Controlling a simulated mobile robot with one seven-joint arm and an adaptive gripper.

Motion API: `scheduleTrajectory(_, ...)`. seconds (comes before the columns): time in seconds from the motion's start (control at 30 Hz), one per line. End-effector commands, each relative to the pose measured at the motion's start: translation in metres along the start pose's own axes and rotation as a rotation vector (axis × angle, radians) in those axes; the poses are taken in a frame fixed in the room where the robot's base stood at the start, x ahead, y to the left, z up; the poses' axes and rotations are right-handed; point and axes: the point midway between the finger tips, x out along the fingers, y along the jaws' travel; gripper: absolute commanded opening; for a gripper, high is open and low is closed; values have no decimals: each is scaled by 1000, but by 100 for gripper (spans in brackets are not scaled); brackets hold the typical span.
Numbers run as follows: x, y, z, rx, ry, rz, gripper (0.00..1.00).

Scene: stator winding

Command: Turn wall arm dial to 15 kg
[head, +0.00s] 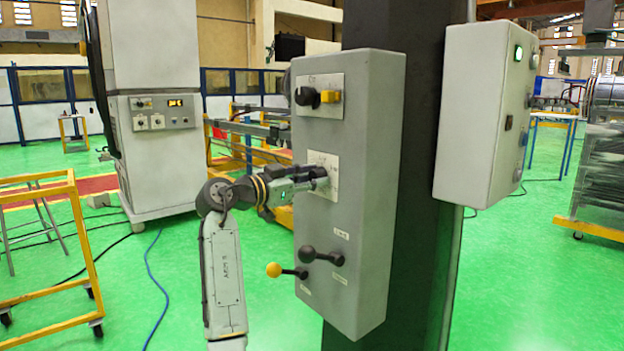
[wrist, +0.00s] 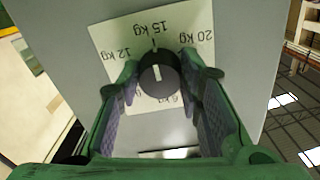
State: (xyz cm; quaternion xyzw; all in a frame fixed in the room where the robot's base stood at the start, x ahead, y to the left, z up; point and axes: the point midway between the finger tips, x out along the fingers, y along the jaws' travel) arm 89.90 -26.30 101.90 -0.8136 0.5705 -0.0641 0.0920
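The wall arm dial is a round black knob (wrist: 158,75) on a white label plate (wrist: 112,36), upside down in the wrist view. The plate reads 12 kg, 15 kg and 20 kg; a lower label is partly hidden. The knob's short white line runs up the picture, roughly toward the 15 kg mark. My gripper (wrist: 159,68) has its green fingers on either side of the knob, with what looks like a slim gap. In the head view, my gripper (head: 318,178) is at the plate (head: 331,160) and hides the knob.
The plate is on a grey box (head: 365,200) on a dark column (head: 425,230). Above it are a black knob and yellow switch (head: 329,97). Below are a yellow-ball lever (head: 274,270) and a black-ball lever (head: 308,253). A second box (head: 480,120) hangs right.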

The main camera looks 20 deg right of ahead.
Motion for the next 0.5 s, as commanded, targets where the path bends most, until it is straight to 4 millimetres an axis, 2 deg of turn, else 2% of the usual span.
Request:
scheduleTrajectory(0.27,0,0,0,0,0,0,52)
scheduleTrajectory(0.5,0,0,0,-1,0,-1,52)
